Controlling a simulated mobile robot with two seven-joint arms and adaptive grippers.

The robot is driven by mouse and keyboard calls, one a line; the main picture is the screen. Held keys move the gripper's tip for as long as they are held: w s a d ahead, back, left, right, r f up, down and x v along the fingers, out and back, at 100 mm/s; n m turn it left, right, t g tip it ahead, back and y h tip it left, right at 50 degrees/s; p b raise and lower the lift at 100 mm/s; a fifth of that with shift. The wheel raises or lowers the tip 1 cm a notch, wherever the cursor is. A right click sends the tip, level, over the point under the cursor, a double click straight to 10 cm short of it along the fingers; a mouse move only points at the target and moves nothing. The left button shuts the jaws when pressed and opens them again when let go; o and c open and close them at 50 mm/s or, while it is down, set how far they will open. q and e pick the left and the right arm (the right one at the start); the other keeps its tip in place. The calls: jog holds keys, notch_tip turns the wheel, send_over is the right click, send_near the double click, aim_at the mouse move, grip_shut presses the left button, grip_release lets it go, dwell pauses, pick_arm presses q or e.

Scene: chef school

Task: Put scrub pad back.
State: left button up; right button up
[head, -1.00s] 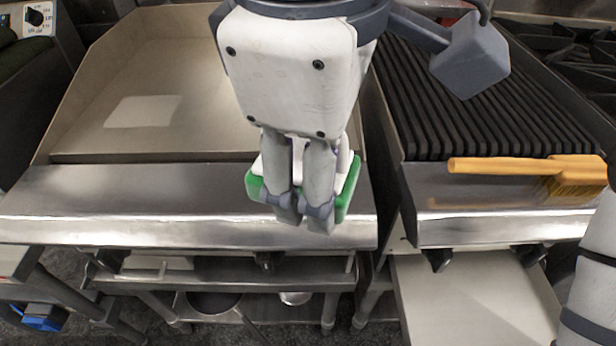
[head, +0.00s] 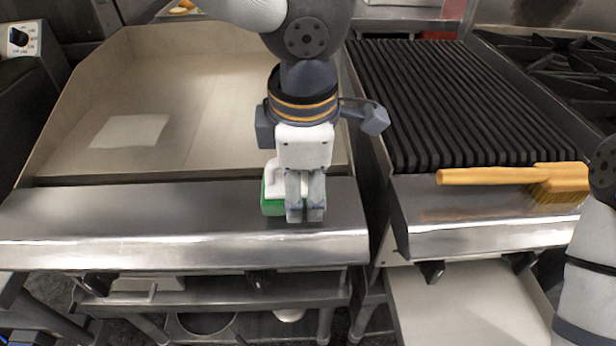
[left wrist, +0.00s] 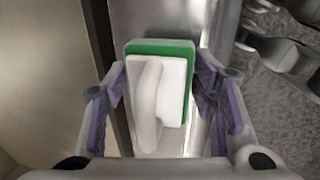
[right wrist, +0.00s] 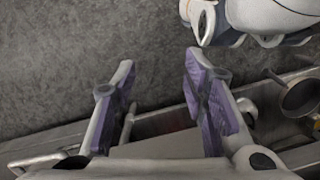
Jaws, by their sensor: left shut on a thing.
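The scrub pad (head: 272,206) is a green pad with a white backing and a white handle. It is at the steel front ledge (head: 150,215) of the flat griddle, partly hidden behind my left gripper (head: 306,212) in the head view. In the left wrist view the scrub pad (left wrist: 174,85) lies between the two fingers, which are shut on it. I cannot tell whether it touches the ledge. My right gripper (right wrist: 160,80) is open and empty in the right wrist view, above the grey floor.
A grill brush with an orange handle (head: 490,176) lies on the front of the black ribbed grill (head: 440,105) to the right. A pale rectangle (head: 130,130) marks the flat griddle plate (head: 220,100). Burners stand at the far right. The ledge left of the pad is clear.

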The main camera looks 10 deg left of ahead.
aim_at(305, 200)
pick_arm(q)
jog(key=shift+f, duration=0.8)
jog(key=shift+f, duration=0.1)
jog(key=o, duration=1.2)
jog(key=r, duration=0.4)
jog(key=s+r, duration=0.1)
jog(key=r, duration=0.3)
jog(key=s+r, duration=0.1)
jog(key=r, duration=0.3)
jog(key=shift+s+d, duration=0.1)
jog(key=shift+d, duration=0.25)
